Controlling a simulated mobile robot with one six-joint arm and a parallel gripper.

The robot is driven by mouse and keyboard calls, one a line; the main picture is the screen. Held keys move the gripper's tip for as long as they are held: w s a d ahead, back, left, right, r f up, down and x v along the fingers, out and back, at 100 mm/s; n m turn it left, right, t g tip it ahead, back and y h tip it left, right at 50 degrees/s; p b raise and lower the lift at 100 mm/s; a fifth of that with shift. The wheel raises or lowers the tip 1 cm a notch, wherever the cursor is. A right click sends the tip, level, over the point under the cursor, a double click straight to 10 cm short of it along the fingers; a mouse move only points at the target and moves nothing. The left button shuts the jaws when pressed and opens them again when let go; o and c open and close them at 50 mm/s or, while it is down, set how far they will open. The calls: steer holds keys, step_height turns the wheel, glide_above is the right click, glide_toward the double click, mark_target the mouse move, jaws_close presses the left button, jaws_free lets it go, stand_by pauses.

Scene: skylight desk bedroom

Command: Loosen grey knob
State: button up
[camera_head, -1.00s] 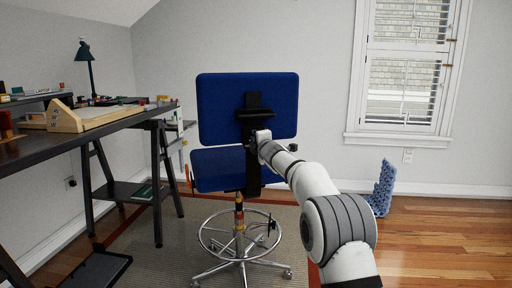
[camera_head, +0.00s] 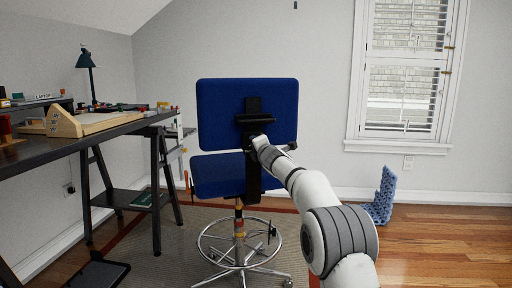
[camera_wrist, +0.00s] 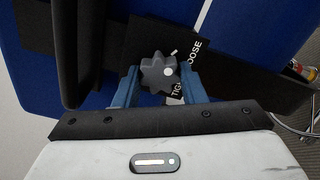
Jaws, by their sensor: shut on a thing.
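White lettering beside the knob reads "LOOSE" and partly "TIG", with a short white tick near the knob's edge. My gripper (camera_wrist: 160,82) is shut on the knob, one blue finger on either side of it. In the head view my gripper (camera_head: 257,142) is at the chair's back bracket, and the knob is hidden there.
A black desk (camera_head: 90,135) with a lamp (camera_head: 86,62) and small items stands at left. The chair's chrome foot ring (camera_head: 205,250) and base are below. A blue lattice object (camera_head: 382,196) stands by the wall at right. Wood floor (camera_head: 450,225) is clear at right.

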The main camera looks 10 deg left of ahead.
steer(key=o, duration=1)
steer(key=b+v, duration=0.3)
steer(key=v, duration=0.4)
steer(key=shift+s+d, duration=0.15)
steer(key=shift+s, duration=0.2)
